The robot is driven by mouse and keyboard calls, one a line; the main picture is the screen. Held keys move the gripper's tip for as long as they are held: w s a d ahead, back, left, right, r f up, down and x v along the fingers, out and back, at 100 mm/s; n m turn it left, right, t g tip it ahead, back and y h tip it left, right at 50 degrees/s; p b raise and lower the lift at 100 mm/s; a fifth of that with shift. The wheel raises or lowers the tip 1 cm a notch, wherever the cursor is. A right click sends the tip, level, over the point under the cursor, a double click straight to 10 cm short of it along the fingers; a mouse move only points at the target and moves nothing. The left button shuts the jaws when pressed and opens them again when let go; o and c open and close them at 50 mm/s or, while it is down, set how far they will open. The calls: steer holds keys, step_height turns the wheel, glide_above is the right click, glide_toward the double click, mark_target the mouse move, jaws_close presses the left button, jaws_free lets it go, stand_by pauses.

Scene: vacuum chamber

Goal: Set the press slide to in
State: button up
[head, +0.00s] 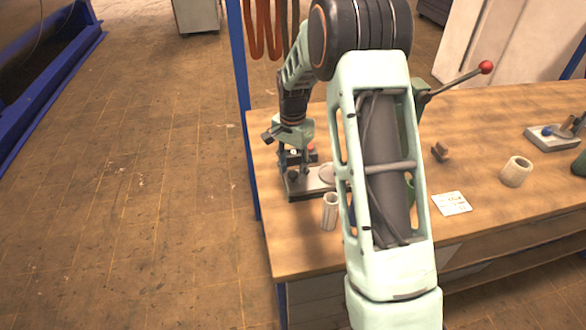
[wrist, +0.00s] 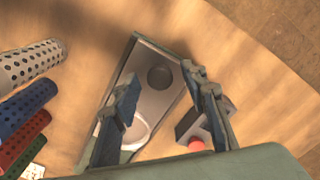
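A grey metal base plate (head: 308,187) lies near the left end of the wooden table, with a round recess and a pale disc on it. It fills the middle of the wrist view (wrist: 172,98). A dark block with a red knob (wrist: 195,145) sits at its right side; the red knob also shows in the head view (head: 310,147). I cannot tell for certain which part is the press slide. My gripper (head: 293,170) is low over the plate. Its fingers (wrist: 160,78) are apart with nothing between them, the right one close beside the dark block; contact is unclear.
A red-ended lever (head: 485,67), a paper card (head: 452,204) and a hollow cylinder (head: 516,171) are to the right. My arm hides the table's middle.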

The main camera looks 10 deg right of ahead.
steer(key=shift+c, duration=0.4)
jaws_close()
steer(key=b, duration=0.1)
glide_above(330, 175)
steer(key=shift+d, duration=0.1)
steer(key=shift+o, duration=0.3)
jaws_free()
